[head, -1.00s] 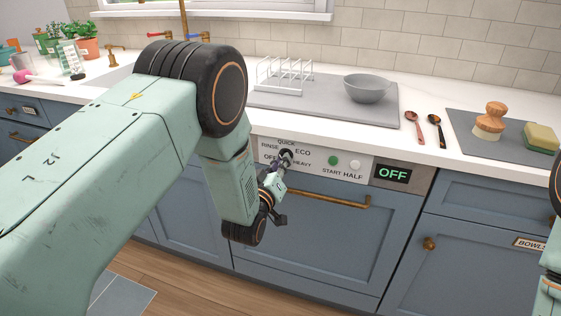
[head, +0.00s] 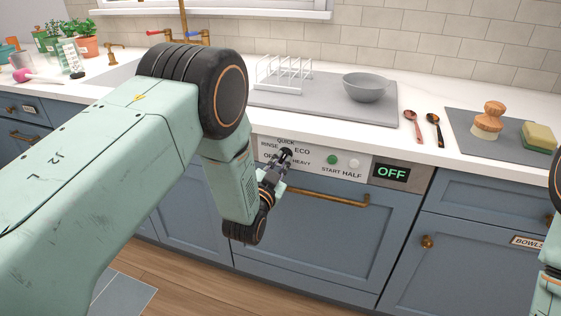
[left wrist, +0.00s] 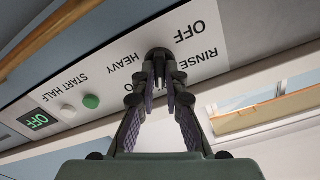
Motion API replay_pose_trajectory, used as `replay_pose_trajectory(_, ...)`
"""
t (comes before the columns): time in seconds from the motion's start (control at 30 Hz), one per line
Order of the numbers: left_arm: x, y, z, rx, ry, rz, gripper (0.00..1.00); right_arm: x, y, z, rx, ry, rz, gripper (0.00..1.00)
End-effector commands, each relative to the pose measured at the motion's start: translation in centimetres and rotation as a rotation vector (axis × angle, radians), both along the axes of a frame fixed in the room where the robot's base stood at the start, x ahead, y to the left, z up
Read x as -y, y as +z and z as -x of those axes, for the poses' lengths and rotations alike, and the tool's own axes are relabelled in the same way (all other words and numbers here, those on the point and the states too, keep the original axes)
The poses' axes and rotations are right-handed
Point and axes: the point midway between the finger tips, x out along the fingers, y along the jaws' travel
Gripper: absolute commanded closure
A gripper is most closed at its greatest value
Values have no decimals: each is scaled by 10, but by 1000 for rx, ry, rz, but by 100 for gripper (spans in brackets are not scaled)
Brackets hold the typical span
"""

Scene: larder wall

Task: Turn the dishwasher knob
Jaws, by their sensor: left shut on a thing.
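The dishwasher knob (head: 286,154) is a small dark knob on the pale control panel (head: 316,160), ringed by the labels QUICK, ECO, HEAVY, OFF and RINSE. My left gripper (head: 279,166) is shut on it. In the left wrist view, the fingertips (left wrist: 160,76) close around the dark knob (left wrist: 158,53), and the fingers cover part of the ECO label. The knob's pointer is too small to read. The display (head: 391,173) right of the panel's buttons reads OFF in green. My right gripper is out of view.
A green button (head: 332,160) and a white button sit right of the knob. A brass handle (head: 325,197) runs below the panel on the blue front. The white counter above holds a grey bowl (head: 366,87), a rack (head: 284,73) and two spoons.

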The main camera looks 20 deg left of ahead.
Motion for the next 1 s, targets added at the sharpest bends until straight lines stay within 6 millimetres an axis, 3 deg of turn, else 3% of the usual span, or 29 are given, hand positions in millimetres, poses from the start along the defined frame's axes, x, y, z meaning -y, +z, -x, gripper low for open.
replay_pose_trajectory(0.5, 0, -3, 1, 9, -1, -437, 100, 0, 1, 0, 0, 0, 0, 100)
replay_pose_trajectory(1.0, 0, -3, 1, 13, -2, -611, 100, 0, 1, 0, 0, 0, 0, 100)
